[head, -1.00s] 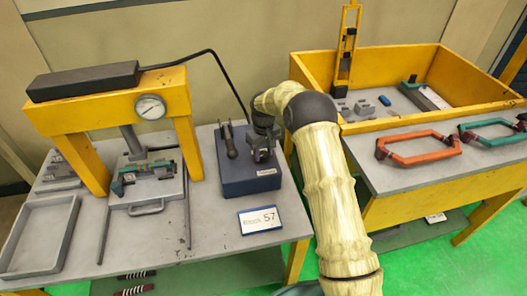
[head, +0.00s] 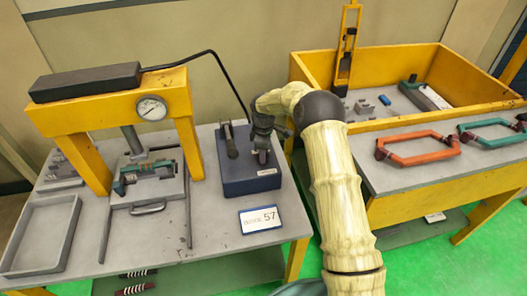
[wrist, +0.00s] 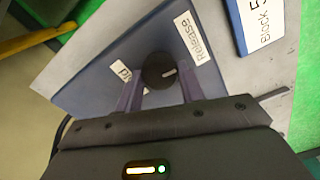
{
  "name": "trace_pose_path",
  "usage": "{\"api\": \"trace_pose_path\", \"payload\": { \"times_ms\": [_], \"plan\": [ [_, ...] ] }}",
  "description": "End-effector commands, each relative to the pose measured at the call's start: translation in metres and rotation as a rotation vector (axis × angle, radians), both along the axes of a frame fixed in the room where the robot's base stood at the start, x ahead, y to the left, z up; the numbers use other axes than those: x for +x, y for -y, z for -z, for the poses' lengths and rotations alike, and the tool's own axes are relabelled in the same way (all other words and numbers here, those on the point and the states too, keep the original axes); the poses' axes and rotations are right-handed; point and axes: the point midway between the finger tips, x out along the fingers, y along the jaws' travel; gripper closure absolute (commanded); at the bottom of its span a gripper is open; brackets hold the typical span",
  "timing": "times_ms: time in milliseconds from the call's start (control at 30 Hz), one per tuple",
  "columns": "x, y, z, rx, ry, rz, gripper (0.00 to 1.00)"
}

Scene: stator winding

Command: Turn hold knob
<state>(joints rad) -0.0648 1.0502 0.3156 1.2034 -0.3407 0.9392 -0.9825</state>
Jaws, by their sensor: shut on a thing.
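The hold knob (wrist: 160,70) is a round black knob with a short white mark, on the sloped top of a dark blue box (wrist: 100,75). The mark points to the right in the wrist view. A "Release" label (wrist: 191,40) is up and right of the knob. A second label (wrist: 121,73), left of it, is partly hidden and ends in "ld". My gripper (wrist: 160,82) is shut on the knob, one finger on each side. In the head view my gripper (head: 262,152) is over the blue box (head: 252,180) and hides the knob.
A black lever handle (head: 230,140) stands on the box, left of my gripper. A yellow press (head: 110,110) with a gauge is further left. A card marked 57 (head: 262,220) lies in front. A yellow bin (head: 430,70) stands to the right.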

Motion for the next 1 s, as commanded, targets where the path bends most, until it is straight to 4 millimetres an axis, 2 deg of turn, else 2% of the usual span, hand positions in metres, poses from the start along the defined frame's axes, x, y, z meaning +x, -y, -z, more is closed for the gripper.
{"api": "trace_pose_path", "payload": {
  "times_ms": [300, 700, 733, 800, 833, 1000],
  "plan": [
    [0.0016, -0.0017, -0.0025, 0.004, 0.008, -0.102, 0.84],
    [0.0016, -0.0019, -0.0024, 0.004, 0.008, -0.112, 0.84],
    [0.0015, -0.002, -0.0024, 0.004, 0.008, -0.112, 0.57],
    [0.0014, -0.0018, -0.0023, 0.003, 0.007, -0.111, 0.44],
    [0.0013, -0.0016, -0.0021, 0.003, 0.007, -0.111, 0.4],
    [0.0006, -0.0009, -0.0011, 0.002, 0.003, -0.11, 0.4]
  ]
}}
